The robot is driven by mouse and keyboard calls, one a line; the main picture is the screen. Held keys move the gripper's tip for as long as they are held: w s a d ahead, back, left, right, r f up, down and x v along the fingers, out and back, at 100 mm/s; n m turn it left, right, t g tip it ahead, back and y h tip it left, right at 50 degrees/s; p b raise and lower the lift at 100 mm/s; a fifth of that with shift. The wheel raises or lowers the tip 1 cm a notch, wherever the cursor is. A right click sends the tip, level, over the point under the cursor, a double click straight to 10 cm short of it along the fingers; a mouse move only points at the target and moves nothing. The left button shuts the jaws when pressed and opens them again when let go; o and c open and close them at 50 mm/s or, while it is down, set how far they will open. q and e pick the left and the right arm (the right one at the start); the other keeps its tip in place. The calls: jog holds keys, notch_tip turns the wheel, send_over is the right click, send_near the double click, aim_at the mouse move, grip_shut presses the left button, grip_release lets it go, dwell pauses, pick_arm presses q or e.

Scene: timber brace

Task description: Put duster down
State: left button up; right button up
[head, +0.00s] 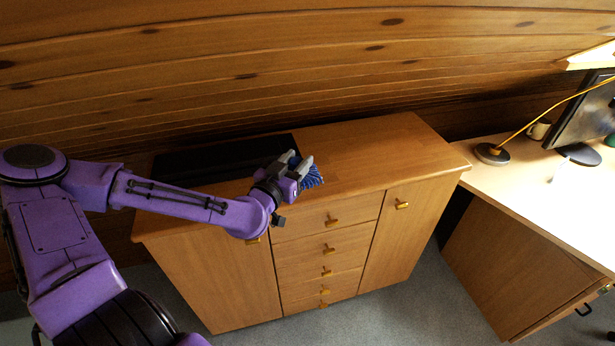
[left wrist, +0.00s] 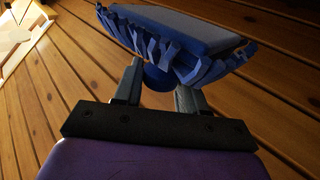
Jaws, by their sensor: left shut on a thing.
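The duster (left wrist: 185,35) is blue with a flat grey-blue pad and a fringe of blue strips. It fills the top of the left wrist view, and its blue fringe (head: 312,177) shows in the head view. My left gripper (head: 299,168) is shut on the duster. In the left wrist view the two fingers of my left gripper (left wrist: 160,85) close on a round blue part under the pad. In the head view the duster appears over the wooden cabinet top (head: 375,150); I cannot tell whether it touches it. My right gripper is not in view.
A flat black panel (head: 215,160) lies on the cabinet's left part. The cabinet top to the right of the duster is clear. A desk (head: 540,190) with a yellow lamp (head: 492,153), a mug (head: 539,129) and a monitor (head: 588,112) stands at the right.

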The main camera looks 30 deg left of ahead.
pick_arm(q)
jog(key=w+a+f+b, duration=0.1)
jog(key=w+f+b, duration=0.2)
jog(key=w+a+f+b, duration=0.1)
jog(key=w+f+b, duration=0.2)
jog(key=b, duration=0.1)
jog(key=w+a+f+b, duration=0.1)
jog(key=w+f+b, duration=0.2)
jog(key=b, duration=0.1)
jog(key=shift+f, duration=0.1)
jog(key=shift+d+f+p, duration=0.1)
jog(key=shift+f+p, duration=0.25)
jog(key=shift+p, duration=0.05)
jog(key=shift+f, duration=0.3)
jog(key=shift+s, duration=0.1)
jog(key=o, duration=1.1)
jog(key=shift+f, duration=0.15)
